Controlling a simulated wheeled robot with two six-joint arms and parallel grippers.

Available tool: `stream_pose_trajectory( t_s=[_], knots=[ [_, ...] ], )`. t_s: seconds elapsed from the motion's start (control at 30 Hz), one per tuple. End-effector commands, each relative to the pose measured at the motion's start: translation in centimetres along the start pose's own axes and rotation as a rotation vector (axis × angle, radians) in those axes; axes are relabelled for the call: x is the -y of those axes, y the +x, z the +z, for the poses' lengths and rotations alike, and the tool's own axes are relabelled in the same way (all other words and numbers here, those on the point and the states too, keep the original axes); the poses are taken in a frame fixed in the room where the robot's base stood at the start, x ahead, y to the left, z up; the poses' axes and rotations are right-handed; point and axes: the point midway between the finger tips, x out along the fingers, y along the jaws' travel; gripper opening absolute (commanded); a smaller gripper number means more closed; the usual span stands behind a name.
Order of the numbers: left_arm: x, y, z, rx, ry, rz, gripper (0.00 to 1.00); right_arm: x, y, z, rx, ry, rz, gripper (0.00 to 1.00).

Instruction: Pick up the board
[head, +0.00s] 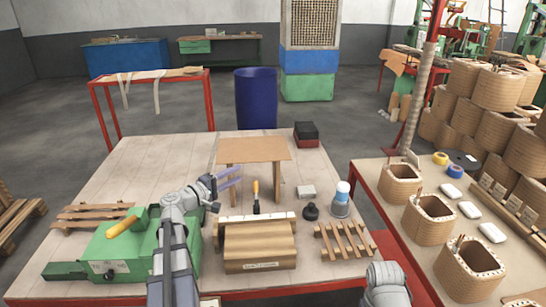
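A flat tan board (253,149) lies level at the middle of the work table, raised on upright supports at its sides. My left gripper (236,178) is just in front of the board's left part, toward the camera. Its two fingers point right and away and stand apart with nothing seen between them. I cannot tell its exact height against the board. Only a rounded part of my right arm shows at the bottom right; its gripper is out of view.
On the table (150,165) are a green machine (125,250), a brown roll block (259,245), slatted wooden racks (345,241), a yellow-handled tool (256,197), a blue-capped jar (341,196) and a dark red box (306,135). The table's far left is clear. Coils (428,219) stand on the right table.

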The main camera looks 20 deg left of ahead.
Motion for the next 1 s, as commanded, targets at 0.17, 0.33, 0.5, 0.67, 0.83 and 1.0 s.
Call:
stream_pose_trajectory(
  t_s=[0.17,0.33,0.5,0.67,0.83,1.0],
  knots=[
    [-0.7,-0.8,-0.6,-0.021,-0.01,0.047,0.39,0.0,0.3,0.0,0.0,0.0,0.0,0.38],
    [-0.8,-0.6,-0.7,-0.022,-0.01,0.051,0.39,0.0,0.3,0.0,0.0,0.0,0.0,0.38],
    [-0.9,0.8,-0.8,-0.02,-0.01,0.05,0.39,0.0,0.3,0.0,0.0,0.0,0.0,0.38],
    [-0.9,1.9,-0.7,-0.021,-0.01,0.049,0.39,0.0,0.3,0.0,0.0,0.0,0.0,0.38],
    [-1.0,2.2,-0.7,-0.021,-0.01,0.049,0.39,0.0,0.2,0.0,0.0,0.0,0.0,0.38],
    [-1.2,4.0,-0.7,-0.019,-0.01,0.049,0.39,0.0,0.0,0.0,0.0,0.0,0.0,0.38]
  ],
)
